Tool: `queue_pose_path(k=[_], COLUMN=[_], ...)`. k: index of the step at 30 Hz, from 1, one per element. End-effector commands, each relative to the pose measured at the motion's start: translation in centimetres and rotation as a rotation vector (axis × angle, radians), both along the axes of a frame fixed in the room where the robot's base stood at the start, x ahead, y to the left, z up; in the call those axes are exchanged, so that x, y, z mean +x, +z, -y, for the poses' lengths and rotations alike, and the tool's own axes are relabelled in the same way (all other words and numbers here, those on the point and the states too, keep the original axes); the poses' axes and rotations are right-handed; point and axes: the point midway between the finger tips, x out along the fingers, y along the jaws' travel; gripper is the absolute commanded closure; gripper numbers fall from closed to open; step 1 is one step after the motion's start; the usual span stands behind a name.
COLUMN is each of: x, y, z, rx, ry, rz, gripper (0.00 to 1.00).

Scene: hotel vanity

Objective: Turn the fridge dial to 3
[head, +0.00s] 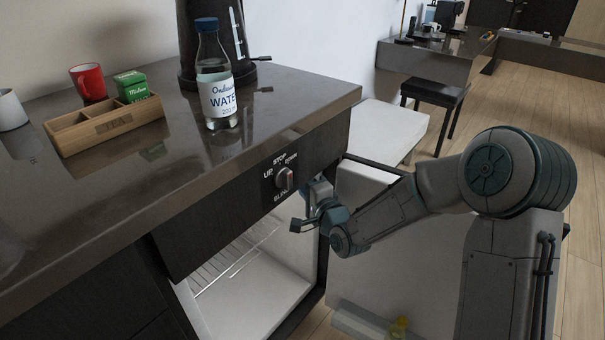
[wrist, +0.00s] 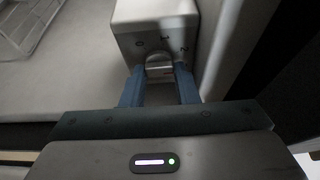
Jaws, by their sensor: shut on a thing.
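The fridge dial (wrist: 159,68) is a small grey knob on a pale box-shaped housing (wrist: 150,22) inside the open fridge. In the wrist view my gripper (wrist: 160,84) has its two blue fingers closed on the knob, one on each side. Small marks ring the knob; a 0 shows at upper left and what looks like a 2 at upper right, but the pointer's setting cannot be read. In the head view my gripper (head: 313,212) reaches in at the fridge opening's upper right, and the dial is not clearly visible there.
The fridge door (head: 375,260) stands open at right, beside my arm. A blinds knob (head: 284,178) marked UP, STOP, DOWN is on the dark panel just above left of my gripper. The counter (head: 180,175) holds a water bottle (head: 216,85) and a tea box (head: 105,125). A wire shelf (head: 230,265) is inside.

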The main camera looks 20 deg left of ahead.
Motion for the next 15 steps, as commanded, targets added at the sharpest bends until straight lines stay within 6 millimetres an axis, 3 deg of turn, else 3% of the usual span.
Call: queue_pose_path(k=[1,15], x=[0.03,0.06], y=[0.64,0.46], z=[0.09,0.06], rx=[0.017,0.139], ry=[-0.001,-0.001], rz=[-0.042,-0.331], gripper=[0.95,0.95])
